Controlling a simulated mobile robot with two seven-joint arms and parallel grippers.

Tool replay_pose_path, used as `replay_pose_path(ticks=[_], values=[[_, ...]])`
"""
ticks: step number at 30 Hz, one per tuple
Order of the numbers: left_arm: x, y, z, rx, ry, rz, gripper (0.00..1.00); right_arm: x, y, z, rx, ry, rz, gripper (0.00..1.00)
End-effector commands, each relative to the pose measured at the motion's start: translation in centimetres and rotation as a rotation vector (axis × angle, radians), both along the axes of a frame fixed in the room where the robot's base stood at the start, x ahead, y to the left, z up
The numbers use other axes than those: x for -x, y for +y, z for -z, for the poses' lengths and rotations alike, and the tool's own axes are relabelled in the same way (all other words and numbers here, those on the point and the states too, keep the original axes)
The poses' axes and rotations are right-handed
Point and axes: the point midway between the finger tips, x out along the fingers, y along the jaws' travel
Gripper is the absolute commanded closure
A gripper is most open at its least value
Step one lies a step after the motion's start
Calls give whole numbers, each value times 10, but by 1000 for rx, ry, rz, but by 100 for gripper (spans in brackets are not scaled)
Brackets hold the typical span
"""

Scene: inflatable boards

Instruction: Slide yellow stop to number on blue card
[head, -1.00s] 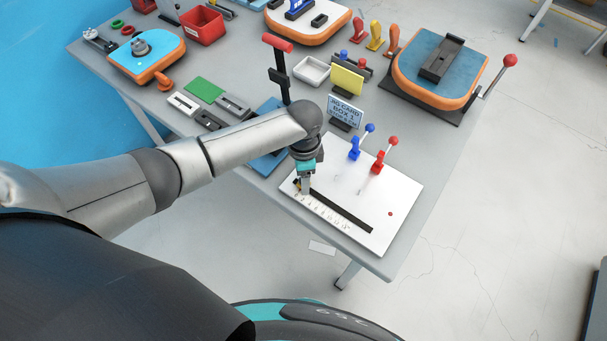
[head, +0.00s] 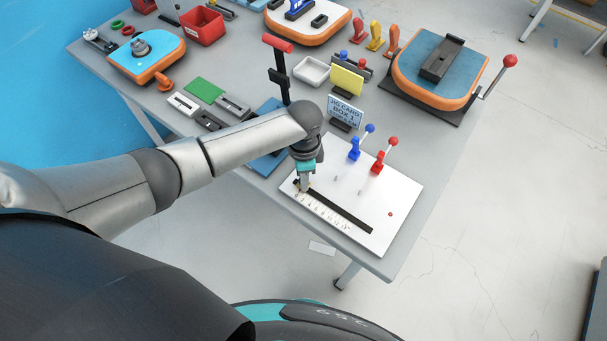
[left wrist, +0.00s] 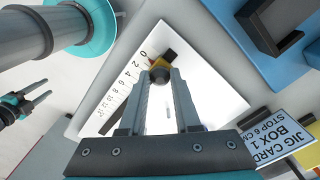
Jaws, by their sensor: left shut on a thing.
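The white board (head: 395,222) lies at the table's near corner with a dark slot (head: 345,213) and a printed scale (head: 322,213) beside it. The yellow stop (left wrist: 167,57) sits at the scale's low end, near 0 to 2, with a dark round knob (left wrist: 159,74). My left gripper (head: 304,187) is shut on the stop's knob; its fingers also show in the left wrist view (left wrist: 160,82). The blue card (head: 345,112) stands behind the board and reads JIG CARD, BOX 1, STOP 6 CM. My right gripper (left wrist: 39,93) appears open and empty at the left wrist view's left edge.
A blue lever (head: 355,147) and a red lever (head: 379,162) stand on the board's far side. A yellow card (head: 347,81) stands behind the blue card. A red-handled press (head: 279,75) rises beyond my left wrist. The board's right part is mostly clear.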

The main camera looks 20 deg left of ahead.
Motion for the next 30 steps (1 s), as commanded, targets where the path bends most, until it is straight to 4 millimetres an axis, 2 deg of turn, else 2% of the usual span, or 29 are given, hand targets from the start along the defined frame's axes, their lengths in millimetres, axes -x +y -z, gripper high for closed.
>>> replay_pose_path(ticks=[22, 30], values=[[0, -2, -1, 0, 0, 0, 100, 0, -1, -1, 1, 0, 0, 50], [15, -43, -3, 3, 2, 2, 100, 0, -1, -22, 1, 0, 0, 50]])
